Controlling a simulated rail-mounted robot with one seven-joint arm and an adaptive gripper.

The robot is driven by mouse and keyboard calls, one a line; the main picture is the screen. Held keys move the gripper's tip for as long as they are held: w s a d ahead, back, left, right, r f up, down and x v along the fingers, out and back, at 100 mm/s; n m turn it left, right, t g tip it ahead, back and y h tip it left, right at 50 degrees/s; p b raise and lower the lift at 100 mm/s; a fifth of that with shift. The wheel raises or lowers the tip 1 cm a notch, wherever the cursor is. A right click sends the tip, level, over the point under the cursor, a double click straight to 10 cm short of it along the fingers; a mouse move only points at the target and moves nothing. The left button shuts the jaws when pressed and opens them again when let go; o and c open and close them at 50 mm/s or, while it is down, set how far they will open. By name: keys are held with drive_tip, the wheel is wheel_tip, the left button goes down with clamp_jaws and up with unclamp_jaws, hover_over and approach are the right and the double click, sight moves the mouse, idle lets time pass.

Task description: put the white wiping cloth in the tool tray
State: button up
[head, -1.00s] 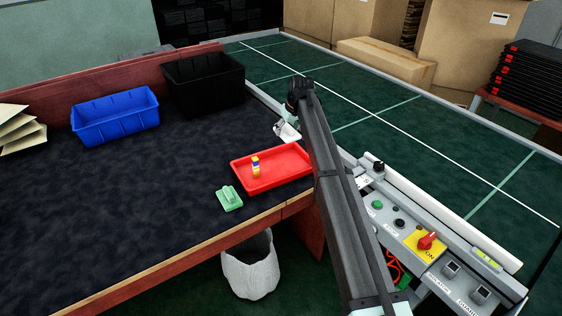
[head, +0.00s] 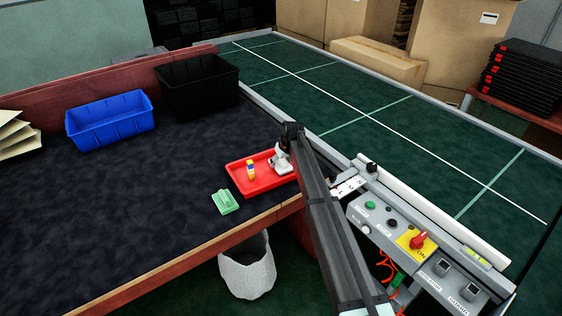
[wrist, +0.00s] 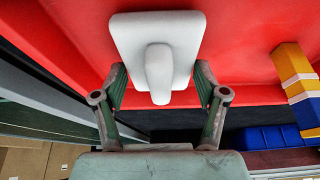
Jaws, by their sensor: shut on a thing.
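The white wiping cloth (wrist: 182,32) looks like a flat white pad with a raised rounded grip. It is between the fingers of my gripper (wrist: 160,82) in the wrist view, and the gripper is shut on it. In the head view my gripper (head: 281,163) is over the right part of the red tool tray (head: 262,187), with the cloth mostly hidden by the gripper. The red tray fills much of the wrist view behind the cloth (wrist: 255,35). I cannot tell whether the cloth touches the tray floor.
A yellow, white and blue block (head: 251,170) stands in the tray, left of my gripper. A green pad with a grip (head: 225,202) lies left of the tray. Blue (head: 112,122) and black (head: 200,88) bins stand behind. A control panel (head: 415,240) is at right.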

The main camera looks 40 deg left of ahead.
drive_tip(key=shift+f, duration=0.2)
drive_tip(key=shift+f, duration=0.2)
drive_tip(key=o, duration=1.1)
drive_tip(key=shift+r, duration=0.15)
drive_tip(key=b+v, duration=0.2)
drive_tip(key=v, duration=1)
